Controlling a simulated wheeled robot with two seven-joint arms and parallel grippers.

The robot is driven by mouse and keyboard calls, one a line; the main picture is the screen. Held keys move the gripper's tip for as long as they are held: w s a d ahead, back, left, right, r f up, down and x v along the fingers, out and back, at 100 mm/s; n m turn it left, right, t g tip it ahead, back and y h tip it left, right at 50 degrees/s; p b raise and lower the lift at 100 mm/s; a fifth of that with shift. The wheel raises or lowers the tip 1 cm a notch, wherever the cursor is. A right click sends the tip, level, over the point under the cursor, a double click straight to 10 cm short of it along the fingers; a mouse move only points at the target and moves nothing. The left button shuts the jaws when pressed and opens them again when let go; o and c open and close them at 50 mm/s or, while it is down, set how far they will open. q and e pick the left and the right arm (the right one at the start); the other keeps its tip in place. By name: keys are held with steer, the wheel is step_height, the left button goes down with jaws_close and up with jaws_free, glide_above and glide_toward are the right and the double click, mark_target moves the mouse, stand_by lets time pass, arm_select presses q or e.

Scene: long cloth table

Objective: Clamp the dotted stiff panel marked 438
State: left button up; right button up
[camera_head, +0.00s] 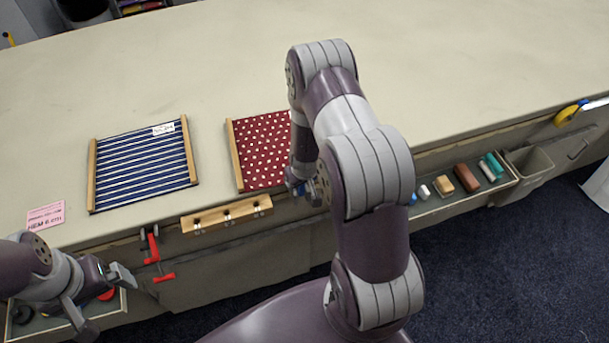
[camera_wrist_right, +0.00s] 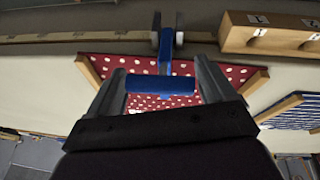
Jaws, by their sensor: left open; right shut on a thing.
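The dotted panel (camera_head: 262,148) is red with white spots and a wooden strip on its left side. It lies flat near the table's front edge, partly hidden by my right arm, and fills the middle of the right wrist view (camera_wrist_right: 220,75). No number is readable on it. My right gripper (camera_wrist_right: 160,82) is shut on a blue clamp (camera_wrist_right: 166,55), whose grey pads sit near the table edge. I cannot tell whether they touch the panel. In the head view this gripper (camera_head: 303,187) is mostly hidden. My left gripper (camera_head: 101,299) is open and empty at lower left.
A blue striped panel (camera_head: 143,167) lies left of the dotted one. A wooden block (camera_head: 228,214) sits on the front edge, with a red clamp (camera_head: 152,250) beside it. A pink card (camera_head: 46,215) lies at left. A side tray (camera_head: 480,203) holds several small blocks.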

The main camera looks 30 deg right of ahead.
steer(key=shift+w+d+r, duration=0.15)
steer(key=shift+w+r, duration=0.2)
steer(key=shift+w, duration=0.15)
steer(key=o, duration=1.2)
steer(key=shift+c, duration=0.2)
steer(key=shift+o, duration=0.9)
steer(key=shift+w+f, duration=0.15)
steer(key=shift+f, duration=0.05)
arm_select(q)
steer(key=shift+w+r+p, duration=0.2)
steer(key=shift+r+p, duration=0.7)
arm_select(e)
steer(key=v, duration=1.2)
steer(key=shift+s+r, duration=0.25)
steer(key=shift+r, duration=0.05)
